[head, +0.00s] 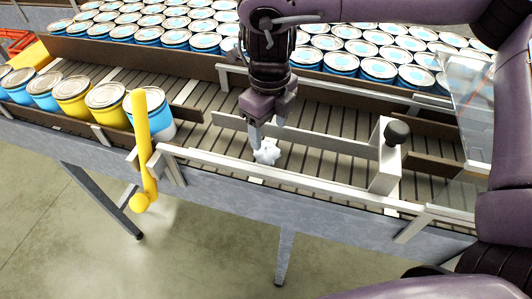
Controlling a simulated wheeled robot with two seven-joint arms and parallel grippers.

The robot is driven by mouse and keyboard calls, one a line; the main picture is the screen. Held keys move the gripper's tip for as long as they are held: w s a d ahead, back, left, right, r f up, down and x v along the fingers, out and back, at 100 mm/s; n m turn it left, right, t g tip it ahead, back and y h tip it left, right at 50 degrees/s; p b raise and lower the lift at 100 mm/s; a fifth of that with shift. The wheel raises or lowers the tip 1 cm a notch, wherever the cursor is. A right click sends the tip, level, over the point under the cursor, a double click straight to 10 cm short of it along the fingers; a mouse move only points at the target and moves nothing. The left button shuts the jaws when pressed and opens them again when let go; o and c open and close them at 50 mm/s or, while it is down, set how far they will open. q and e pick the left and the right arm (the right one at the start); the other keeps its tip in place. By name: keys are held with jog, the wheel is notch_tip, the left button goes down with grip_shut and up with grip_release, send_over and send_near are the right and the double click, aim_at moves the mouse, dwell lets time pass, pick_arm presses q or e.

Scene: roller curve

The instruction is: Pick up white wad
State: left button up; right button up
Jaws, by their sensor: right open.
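The white wad (267,152) is a small crumpled piece on the slatted roller conveyor, close to its near guide rail. My right gripper (265,136) points down from above, directly at the wad. Its jaws are open, with one finger at the wad's left edge and the other above and to its right. The fingertips hide a little of the wad's top. I cannot tell whether they touch it. My left gripper is not in view.
Blue and yellow cans (106,102) queue on the conveyor at the left, behind a yellow lever (142,135). A metal block with a black knob (397,133) stands to the right. Rails (300,176) border the lane. Many cans fill the line behind.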

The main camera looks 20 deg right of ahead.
aim_at(268, 147)
jog(key=f, duration=0.1)
jog(key=w+f, duration=0.1)
jog(key=f, duration=0.1)
jog(key=shift+w+d, duration=0.3)
jog(key=p, duration=0.1)
jog(key=f, duration=0.1)
jog(key=f+p, duration=0.1)
jog(key=shift+s+a+f+p, duration=0.25)
jog(key=shift+s+p, duration=0.05)
jog(key=shift+s, duration=0.1)
jog(key=f, duration=0.2)
jog(key=f+p, duration=0.1)
jog(key=shift+w+f, duration=0.2)
jog(key=shift+f, duration=0.15)
jog(key=shift+s, duration=0.15)
jog(key=shift+c, duration=1.3)
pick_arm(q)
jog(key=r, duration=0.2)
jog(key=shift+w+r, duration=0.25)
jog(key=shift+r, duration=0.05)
pick_arm(e)
jog(key=c, duration=0.5)
jog(key=shift+o, duration=0.2)
jog(key=shift+r, duration=0.1)
